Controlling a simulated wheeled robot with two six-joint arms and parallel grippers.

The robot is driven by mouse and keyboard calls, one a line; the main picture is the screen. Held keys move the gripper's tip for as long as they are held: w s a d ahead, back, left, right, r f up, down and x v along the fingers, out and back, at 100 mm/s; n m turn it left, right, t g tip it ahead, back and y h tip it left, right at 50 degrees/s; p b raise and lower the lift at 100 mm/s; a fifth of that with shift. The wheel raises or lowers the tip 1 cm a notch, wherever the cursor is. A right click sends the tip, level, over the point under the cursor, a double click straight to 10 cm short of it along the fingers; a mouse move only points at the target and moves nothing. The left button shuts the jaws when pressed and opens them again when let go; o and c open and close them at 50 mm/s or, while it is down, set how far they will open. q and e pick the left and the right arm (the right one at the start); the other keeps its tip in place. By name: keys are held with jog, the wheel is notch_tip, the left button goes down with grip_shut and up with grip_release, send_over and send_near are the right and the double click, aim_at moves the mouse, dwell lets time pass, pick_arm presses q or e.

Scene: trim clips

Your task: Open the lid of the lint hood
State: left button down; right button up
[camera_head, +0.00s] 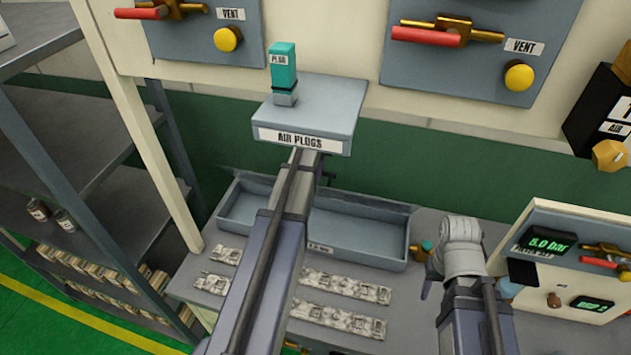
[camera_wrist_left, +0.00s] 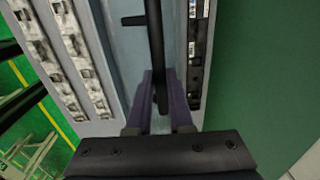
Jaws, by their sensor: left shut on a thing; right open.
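My left gripper (camera_wrist_left: 162,88) shows in the left wrist view with its two purple fingers shut on a black bar-shaped handle (camera_wrist_left: 156,40). The handle stands in front of a pale blue-grey surface (camera_wrist_left: 115,40), and a short black stub sticks out to its left. I cannot tell whether this surface is the lid of the lint hood, as no such label is readable. In the head view my left arm rises through the middle and its fingertips cannot be made out. My right gripper (camera_head: 468,280) is at the lower right, open, beside a grey rounded part.
An "AIR PLUGS" block (camera_head: 330,105) with a teal plug (camera_head: 284,72) is mounted on the wall. Below it a long grey tray (camera_head: 365,250) stands on the bench, with strips of pale clips (camera_head: 337,318) in front. A gauge panel (camera_head: 550,262) stands at right, shelves (camera_head: 80,180) at left.

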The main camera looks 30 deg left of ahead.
pick_arm(q)
jog(key=w+a+g+h+b, duration=0.1)
jog(key=w+g, duration=0.3)
jog(key=w, duration=0.5)
jog(key=shift+w+a+r, duration=0.15)
jog(key=shift+w+a, duration=0.05)
jog(key=shift+a, duration=0.4)
jog(key=c, duration=0.8)
grip_release()
jog(key=shift+r, duration=0.1)
jog(key=p+v, duration=0.7)
jog(key=shift+w+r, duration=0.25)
jog(key=shift+w, duration=0.1)
